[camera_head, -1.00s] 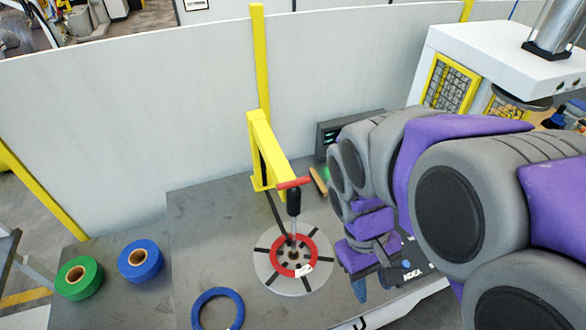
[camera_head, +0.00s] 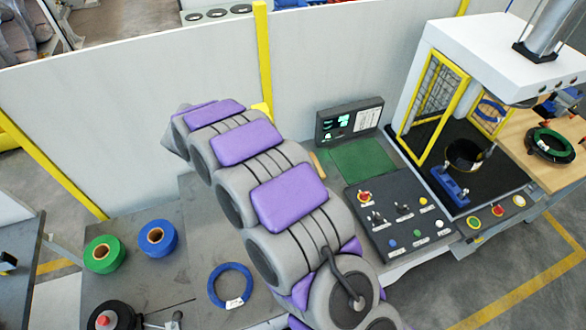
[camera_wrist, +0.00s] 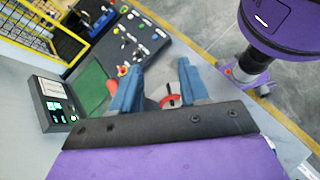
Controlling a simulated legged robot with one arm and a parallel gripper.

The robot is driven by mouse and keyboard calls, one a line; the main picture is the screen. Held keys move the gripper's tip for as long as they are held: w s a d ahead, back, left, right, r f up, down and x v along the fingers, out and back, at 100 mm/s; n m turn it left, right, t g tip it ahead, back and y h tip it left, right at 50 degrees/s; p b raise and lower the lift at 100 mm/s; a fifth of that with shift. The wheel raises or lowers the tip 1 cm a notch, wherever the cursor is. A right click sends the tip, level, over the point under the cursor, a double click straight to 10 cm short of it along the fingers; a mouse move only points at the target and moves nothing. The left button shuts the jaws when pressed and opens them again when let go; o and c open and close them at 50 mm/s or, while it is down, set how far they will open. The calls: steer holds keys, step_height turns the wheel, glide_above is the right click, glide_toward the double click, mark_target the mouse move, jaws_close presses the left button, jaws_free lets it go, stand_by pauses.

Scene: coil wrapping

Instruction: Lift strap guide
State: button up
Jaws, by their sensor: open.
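In the wrist view my gripper (camera_wrist: 158,70) is open, its two blue fingers apart with nothing between them. A disc with a red ring (camera_wrist: 170,102) shows below and beyond the fingers. A small red piece (camera_wrist: 112,86) shows beside the left finger; I cannot tell whether it is the strap guide's handle. In the head view my arm hides the gripper, the disc and most of the yellow stand (camera_head: 262,109); only a bit of yellow shows above the arm. No strap guide can be made out clearly there.
A green roll (camera_head: 104,254), a blue roll (camera_head: 157,238) and a blue ring (camera_head: 231,285) lie on the grey table at left. A control panel (camera_head: 402,218), a screen (camera_head: 349,121) and a press with a yellow guard (camera_head: 432,95) stand at right. A partition is behind.

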steer(key=a+f+n+t+h, duration=0.2)
steer(key=a+n+t, duration=0.1)
steer(key=a, duration=0.3)
steer(key=w+a+f+n+t+h+p, duration=0.1)
steer(key=a+f+n+t+h, duration=0.1)
steer(key=a+t, duration=0.3)
steer(key=shift+w+a+f+n+h, duration=0.15)
steer(key=shift+a+f+n+h, duration=0.25)
steer(key=shift+a+h, duration=0.4)
steer(key=b, duration=0.2)
steer(key=shift+w+d+b, duration=0.15)
steer(key=shift+b, duration=0.25)
steer(key=b+x, duration=0.4)
steer(key=b, duration=0.1)
steer(key=b+x, duration=0.5)
steer(key=b, duration=0.1)
steer(key=b+x, duration=0.5)
steer(key=shift+s+r+b, duration=0.2)
steer(key=shift+r+b, duration=0.1)
steer(key=shift+b, duration=0.1)
